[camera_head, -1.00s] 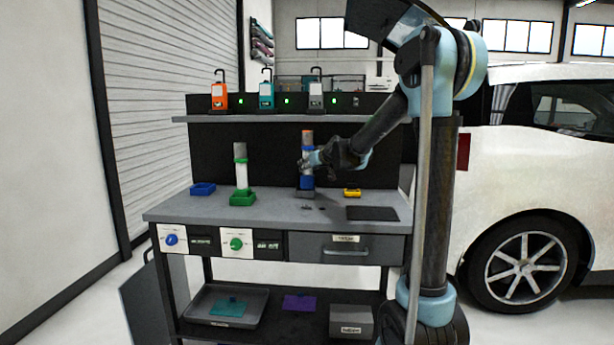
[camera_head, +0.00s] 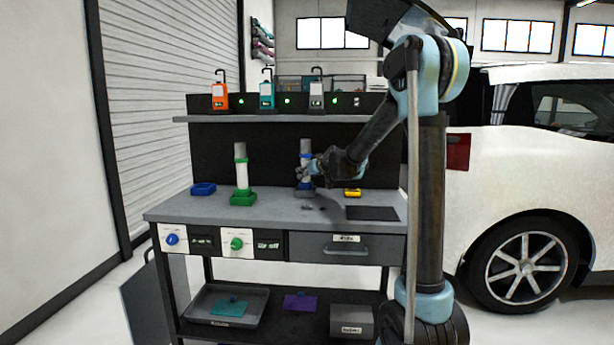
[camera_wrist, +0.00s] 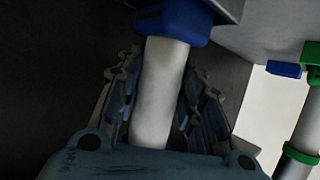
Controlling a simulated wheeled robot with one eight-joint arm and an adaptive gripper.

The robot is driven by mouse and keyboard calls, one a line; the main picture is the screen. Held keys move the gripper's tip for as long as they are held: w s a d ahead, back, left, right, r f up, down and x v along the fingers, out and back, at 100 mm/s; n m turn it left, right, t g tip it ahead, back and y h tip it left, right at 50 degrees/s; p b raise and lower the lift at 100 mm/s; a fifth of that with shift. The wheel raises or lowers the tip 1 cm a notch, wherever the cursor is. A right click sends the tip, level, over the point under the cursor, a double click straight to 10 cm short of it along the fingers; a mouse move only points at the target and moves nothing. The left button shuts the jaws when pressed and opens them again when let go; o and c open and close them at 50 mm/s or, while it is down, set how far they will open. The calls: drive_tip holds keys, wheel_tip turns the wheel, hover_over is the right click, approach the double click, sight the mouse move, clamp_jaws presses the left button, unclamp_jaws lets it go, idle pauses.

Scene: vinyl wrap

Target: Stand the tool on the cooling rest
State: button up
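The tool is a white upright cylinder (camera_head: 306,161) with a blue collar and a grey top. It stands at or just above a small dark grey base (camera_head: 305,193), perhaps the cooling rest; I cannot tell whether it is fully seated. My gripper (camera_head: 309,171) is at the tool's side, around its white body. In the wrist view, the fingers of my gripper (camera_wrist: 165,105) flank the white tube (camera_wrist: 158,90) closely on both sides. The blue collar (camera_wrist: 176,22) lies beyond them, close to a grey block. The contact faces are partly hidden.
A similar white tool with green bands (camera_head: 240,165) stands in a green holder (camera_head: 242,199) to the left. An empty-looking blue holder (camera_head: 203,189), a yellow block (camera_head: 352,192) and a dark mat (camera_head: 372,213) are on the workbench (camera_head: 185,213). The bench's left front is clear.

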drive_tip(key=shift+o, duration=1.1)
drive_tip(key=shift+r, duration=0.1)
drive_tip(key=v, duration=1.2)
drive_tip(key=s+d+f+m+g+h, duration=0.15)
drive_tip(key=s+d+f, duration=0.25)
drive_tip(key=s+d, duration=0.4)
drive_tip(key=s+d+f+m+g+h, duration=0.1)
drive_tip(key=s+d+f+m+h, duration=0.2)
drive_tip(key=s+d+f, duration=0.5)
drive_tip(key=s+d+f+m+g+h, duration=0.1)
drive_tip(key=s+d+m+g+h, duration=0.3)
drive_tip(key=s, duration=0.8)
drive_tip(key=s+d+f+n+g+y, duration=0.1)
drive_tip(key=s+d+f+n+g, duration=0.1)
drive_tip(key=s+f, duration=0.9)
drive_tip(key=s, duration=0.4)
drive_tip(key=shift+s+f+g, duration=0.25)
drive_tip(key=shift+f+g, duration=0.1)
drive_tip(key=shift+f, duration=0.05)
